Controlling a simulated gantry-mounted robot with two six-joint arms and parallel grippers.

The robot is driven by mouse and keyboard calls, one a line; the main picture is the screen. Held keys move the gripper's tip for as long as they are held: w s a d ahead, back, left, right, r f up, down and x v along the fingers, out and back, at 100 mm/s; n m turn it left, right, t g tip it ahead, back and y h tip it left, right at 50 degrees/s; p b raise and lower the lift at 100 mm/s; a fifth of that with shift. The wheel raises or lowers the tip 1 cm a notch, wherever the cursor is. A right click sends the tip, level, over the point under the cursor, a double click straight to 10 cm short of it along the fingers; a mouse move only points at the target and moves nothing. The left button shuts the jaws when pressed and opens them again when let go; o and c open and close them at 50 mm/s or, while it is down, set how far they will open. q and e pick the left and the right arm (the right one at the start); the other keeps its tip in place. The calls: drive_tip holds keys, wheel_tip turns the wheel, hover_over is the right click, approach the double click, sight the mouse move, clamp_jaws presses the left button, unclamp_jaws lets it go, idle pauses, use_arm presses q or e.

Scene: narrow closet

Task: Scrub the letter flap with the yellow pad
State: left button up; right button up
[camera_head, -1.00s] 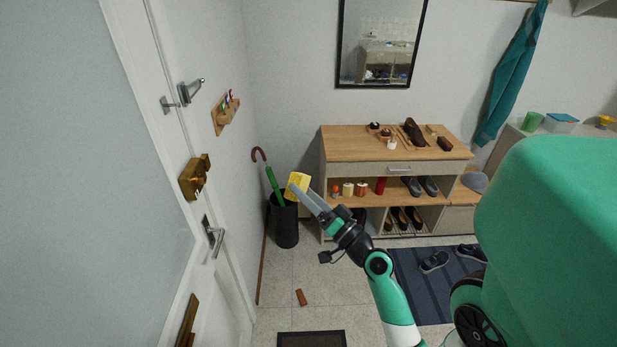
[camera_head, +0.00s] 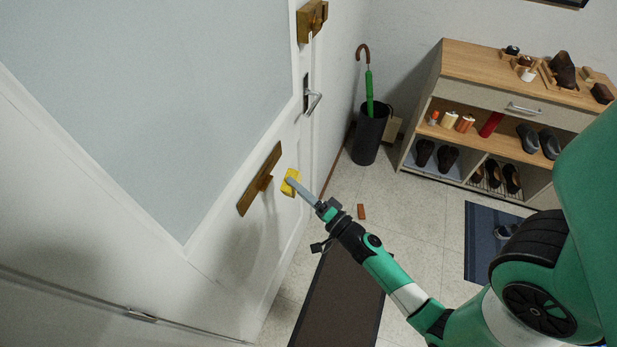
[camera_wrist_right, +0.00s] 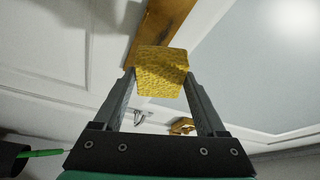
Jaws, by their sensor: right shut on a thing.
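The letter flap (camera_head: 260,180) is a brass plate with a small raised part, set in the lower part of the white door. In the right wrist view the brass plate (camera_wrist_right: 160,22) shows just beyond the pad. My right gripper (camera_head: 294,185) is shut on the yellow pad (camera_head: 289,182), a little to the right of the flap in the head view. The pad (camera_wrist_right: 161,72) sits between both fingertips in the wrist view and overlaps the plate there. I cannot tell whether it touches the plate. My left gripper is not in view.
The door handle (camera_head: 312,102) and brass lock (camera_head: 311,20) are above on the door. An umbrella bin (camera_head: 369,138) and a shoe bench (camera_head: 470,70) stand beyond. A dark mat (camera_head: 340,295) and a small reddish-brown block (camera_head: 361,212) lie on the floor.

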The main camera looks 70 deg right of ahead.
drive_tip(key=shift+w+r, duration=0.1)
drive_tip(key=shift+w, duration=0.05)
drive_tip(key=shift+w, duration=0.95)
drive_tip(key=w, duration=0.1)
drive_tip(key=w+r, duration=0.1)
drive_tip(key=w, duration=0.1)
drive_tip(key=shift+d+r, duration=0.1)
drive_tip(key=shift+d, duration=0.05)
drive_tip(key=shift+w+d, duration=0.1)
drive_tip(key=shift+w, duration=0.85)
drive_tip(key=shift+s+d, duration=0.15)
drive_tip(key=shift+d, duration=0.7)
drive_tip(key=shift+s+d, duration=0.1)
drive_tip(key=shift+d, duration=2.55)
drive_tip(key=shift+w+a, duration=0.1)
drive_tip(key=shift+a, duration=1.3)
drive_tip(key=shift+w+a+b, duration=0.15)
drive_tip(key=shift+a+b, duration=0.2)
drive_tip(key=shift+a, duration=1.8)
